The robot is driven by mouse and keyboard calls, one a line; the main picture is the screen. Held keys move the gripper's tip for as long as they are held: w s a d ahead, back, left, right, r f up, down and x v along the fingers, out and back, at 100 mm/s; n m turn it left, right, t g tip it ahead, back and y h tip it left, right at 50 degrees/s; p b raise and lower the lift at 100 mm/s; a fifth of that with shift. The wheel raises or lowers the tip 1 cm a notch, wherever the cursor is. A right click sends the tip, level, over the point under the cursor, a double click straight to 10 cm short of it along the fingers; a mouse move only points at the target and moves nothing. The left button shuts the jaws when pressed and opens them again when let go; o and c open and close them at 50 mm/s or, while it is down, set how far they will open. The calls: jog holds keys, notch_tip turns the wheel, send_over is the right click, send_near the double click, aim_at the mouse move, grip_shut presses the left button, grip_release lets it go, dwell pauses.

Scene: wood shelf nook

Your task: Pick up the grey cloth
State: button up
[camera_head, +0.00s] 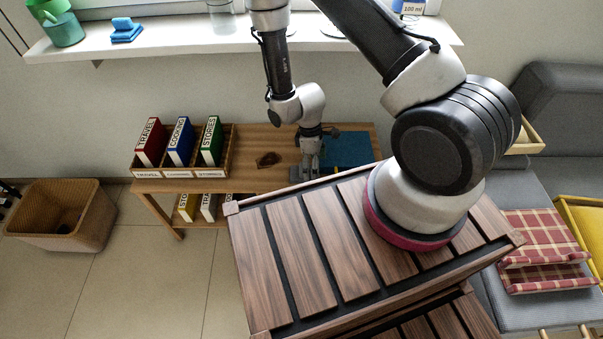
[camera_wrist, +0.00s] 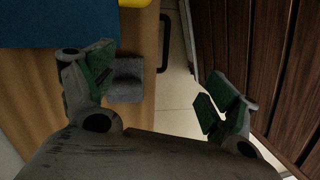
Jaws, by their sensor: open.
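The grey cloth (camera_wrist: 127,80) shows in the wrist view as a small dark grey patch lying flat on the wooden shelf top (camera_wrist: 60,98), near its edge. My gripper (camera_wrist: 160,88) is open and empty. Its left finger is just left of the cloth and overlaps it slightly in the picture. Its right finger is over the gap beyond the shelf edge. In the head view my gripper (camera_head: 310,172) points down over the low wooden shelf.
A blue mat (camera_head: 345,149) lies on the shelf, right of my gripper. A rack of books (camera_head: 180,151) stands at the left end. In the wrist view, a yellow object (camera_wrist: 134,3) shows at the top edge and a dark handle (camera_wrist: 166,45) beside the shelf. A wicker basket (camera_head: 60,228) stands on the floor.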

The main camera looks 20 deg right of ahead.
aim_at(296, 176)
jog(key=w, duration=0.1)
jog(key=w+a+f+n+t, duration=0.1)
jog(key=w, duration=0.1)
jog(key=w+n, duration=0.1)
jog(key=shift+w+a+f+t+y, duration=0.15)
jog(key=shift+w+a+t+y, duration=0.1)
jog(key=shift+a+t+y, duration=0.15)
jog(key=shift+n, duration=0.3)
jog(key=f, duration=0.5)
jog(key=w+f, duration=0.1)
jog(key=f, duration=0.1)
jog(key=shift+a+f, duration=0.3)
jog(key=shift+a, duration=0.05)
jog(key=c, duration=1.1)
